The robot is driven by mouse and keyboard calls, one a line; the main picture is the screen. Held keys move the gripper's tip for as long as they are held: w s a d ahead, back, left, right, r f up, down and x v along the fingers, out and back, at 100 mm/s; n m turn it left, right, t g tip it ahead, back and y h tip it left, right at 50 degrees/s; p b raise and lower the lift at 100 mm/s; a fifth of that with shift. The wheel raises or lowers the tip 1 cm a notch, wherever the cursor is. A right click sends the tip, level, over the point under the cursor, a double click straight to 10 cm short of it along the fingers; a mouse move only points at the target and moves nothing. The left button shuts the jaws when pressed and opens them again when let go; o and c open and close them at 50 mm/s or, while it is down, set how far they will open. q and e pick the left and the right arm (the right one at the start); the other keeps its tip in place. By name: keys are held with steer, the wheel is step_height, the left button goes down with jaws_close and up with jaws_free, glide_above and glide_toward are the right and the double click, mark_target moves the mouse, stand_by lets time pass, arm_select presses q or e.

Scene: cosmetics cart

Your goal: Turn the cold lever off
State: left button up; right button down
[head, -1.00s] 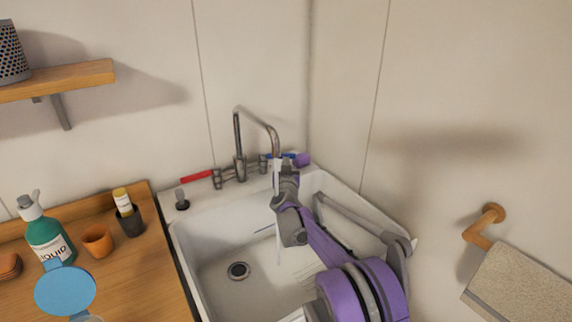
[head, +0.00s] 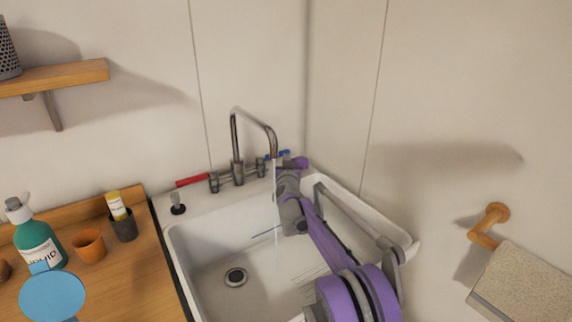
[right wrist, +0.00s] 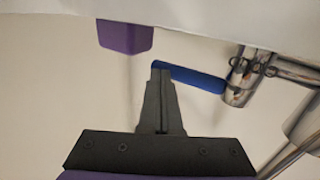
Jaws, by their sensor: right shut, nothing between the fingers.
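The cold lever is the blue handle (head: 284,154) on the right of the metal faucet (head: 237,168); it also shows in the right wrist view (right wrist: 192,77). The red lever (head: 193,181) sticks out to the left. A thin pale stream (head: 276,235) falls from the spout into the sink. My right gripper (right wrist: 161,72) is shut and empty, its tips at the free end of the blue lever; whether they touch cannot be told. In the head view its tips are hidden behind my arm. My left gripper is out of view.
The white sink (head: 190,250) fills the corner. A purple block (right wrist: 125,37) sits on its rim near the blue lever. The wooden counter (head: 135,270) at left holds a green bottle (head: 38,243), an orange cup (head: 89,246) and a dark cup (head: 123,228).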

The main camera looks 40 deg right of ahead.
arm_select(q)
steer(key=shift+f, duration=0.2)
arm_select(e)
steer(key=shift+w+d, duration=0.25)
steer(key=shift+w, duration=0.05)
steer(key=shift+r, duration=0.1)
steer(key=shift+s+d, duration=0.1)
steer(key=shift+s, duration=0.5)
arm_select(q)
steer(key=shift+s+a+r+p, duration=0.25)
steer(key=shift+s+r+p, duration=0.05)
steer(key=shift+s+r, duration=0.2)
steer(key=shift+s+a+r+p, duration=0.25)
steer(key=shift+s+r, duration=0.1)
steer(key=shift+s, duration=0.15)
arm_select(e)
steer(key=s+a, duration=0.1)
steer(key=s, duration=1.1)
steer(key=shift+s+a, duration=0.35)
